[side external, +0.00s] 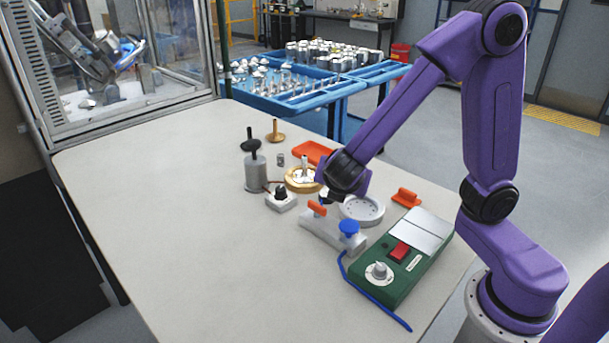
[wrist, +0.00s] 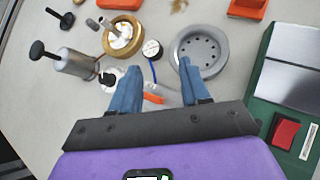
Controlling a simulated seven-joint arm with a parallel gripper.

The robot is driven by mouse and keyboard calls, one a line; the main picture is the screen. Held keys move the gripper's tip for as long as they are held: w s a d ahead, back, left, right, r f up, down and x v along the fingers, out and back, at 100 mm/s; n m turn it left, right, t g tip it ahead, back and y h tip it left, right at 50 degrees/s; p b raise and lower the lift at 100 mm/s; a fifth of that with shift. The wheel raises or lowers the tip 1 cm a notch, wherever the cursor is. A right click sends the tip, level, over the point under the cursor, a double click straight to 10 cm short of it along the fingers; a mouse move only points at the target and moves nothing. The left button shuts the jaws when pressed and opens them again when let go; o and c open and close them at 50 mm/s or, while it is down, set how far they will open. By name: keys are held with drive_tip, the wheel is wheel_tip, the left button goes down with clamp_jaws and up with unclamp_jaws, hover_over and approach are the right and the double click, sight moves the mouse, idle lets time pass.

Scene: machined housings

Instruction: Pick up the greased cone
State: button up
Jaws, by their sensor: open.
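No part is clearly marked as the greased cone, and I cannot tell for certain which it is. A brass piece with a flared base and thin stem (side external: 275,131) stands at the back of the table. A gold ring-shaped housing (side external: 291,185) holds pale metal parts; it also shows in the wrist view (wrist: 137,44). My gripper (wrist: 158,68) is open with nothing between its fingertips. It hangs above the table in the side view, hiding what lies behind it.
A grey cylinder with a black handle (side external: 255,172) stands left. A white block with a black knob (side external: 281,198), a grey dish with holes (side external: 362,209) and a fixture with orange and blue knobs (side external: 333,234) are close by. A green control box (side external: 400,260) is right. The left front is clear.

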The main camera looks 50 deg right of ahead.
drive_tip(key=w+a+r+n+t+h, duration=0.1)
drive_tip(key=w+a+n+t, duration=0.2)
drive_tip(key=w, duration=0.4)
drive_tip(key=n, duration=0.1)
approach(305, 159)
drive_tip(key=shift+h, duration=0.3)
drive_tip(key=x, duration=0.5)
drive_tip(key=shift+s+d, duration=0.1)
drive_tip(key=shift+d, duration=0.1)
drive_tip(key=shift+w+a+f+x, duration=0.1)
drive_tip(key=shift+x, duration=0.85)
drive_tip(key=shift+w+a+f+x, duration=0.1)
drive_tip(key=shift+a+x, duration=0.05)
drive_tip(key=shift+x, duration=0.8)
drive_tip(key=shift+a+f+x, duration=0.1)
drive_tip(key=shift+x, duration=0.85)
clamp_jaws()
